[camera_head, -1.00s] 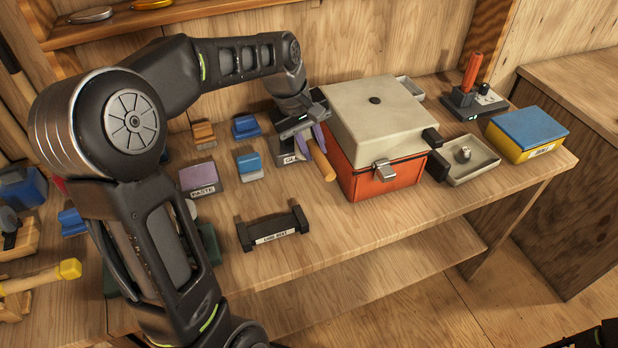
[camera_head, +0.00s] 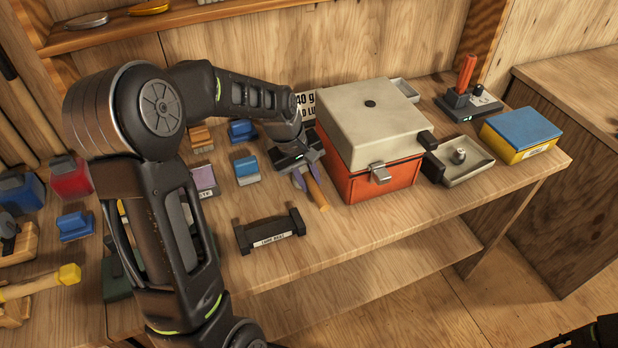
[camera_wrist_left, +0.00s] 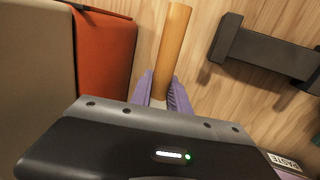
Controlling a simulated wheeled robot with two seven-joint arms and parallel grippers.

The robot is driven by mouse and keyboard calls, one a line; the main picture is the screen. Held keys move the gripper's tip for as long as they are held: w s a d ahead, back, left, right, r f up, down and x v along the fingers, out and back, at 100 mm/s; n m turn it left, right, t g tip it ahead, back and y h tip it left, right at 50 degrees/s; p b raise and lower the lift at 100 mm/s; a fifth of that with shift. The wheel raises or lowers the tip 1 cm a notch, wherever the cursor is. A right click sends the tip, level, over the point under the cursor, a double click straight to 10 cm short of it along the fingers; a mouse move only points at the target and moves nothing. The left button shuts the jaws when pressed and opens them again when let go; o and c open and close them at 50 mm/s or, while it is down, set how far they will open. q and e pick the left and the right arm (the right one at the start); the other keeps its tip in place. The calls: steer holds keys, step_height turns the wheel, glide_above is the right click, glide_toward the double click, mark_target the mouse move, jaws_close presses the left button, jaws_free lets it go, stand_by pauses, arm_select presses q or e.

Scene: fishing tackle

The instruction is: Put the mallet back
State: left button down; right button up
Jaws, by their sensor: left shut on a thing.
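My left gripper (camera_head: 307,179) has purple fingers and is shut on a plain round wooden handle (camera_head: 319,194), just left of the orange tackle box. In the left wrist view the wooden handle (camera_wrist_left: 173,45) runs out from between the purple fingers (camera_wrist_left: 164,92). No head shows on it; its other end is hidden by the gripper, so I cannot tell for sure that it is the mallet. A yellow-ended tool (camera_head: 68,274) lies at the far left. My right gripper does not show.
The orange box with a beige lid (camera_head: 372,125) stands close to the right. A black labelled rest (camera_head: 270,232) is in front on the bench. Blue, purple and brown blocks stand at the left. A metal tray (camera_head: 478,168) and blue-yellow box (camera_head: 520,130) are further right.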

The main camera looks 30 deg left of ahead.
arm_select(q)
steer(key=shift+f, duration=0.1)
steer(key=shift+f, duration=0.1)
steer(key=shift+f, duration=0.15)
steer(key=c, duration=1.3)
jaws_free()
steer(key=shift+o, duration=0.2)
steer(key=b+v, duration=0.1)
steer(key=v, duration=1.1)
steer(key=shift+r, duration=0.25)
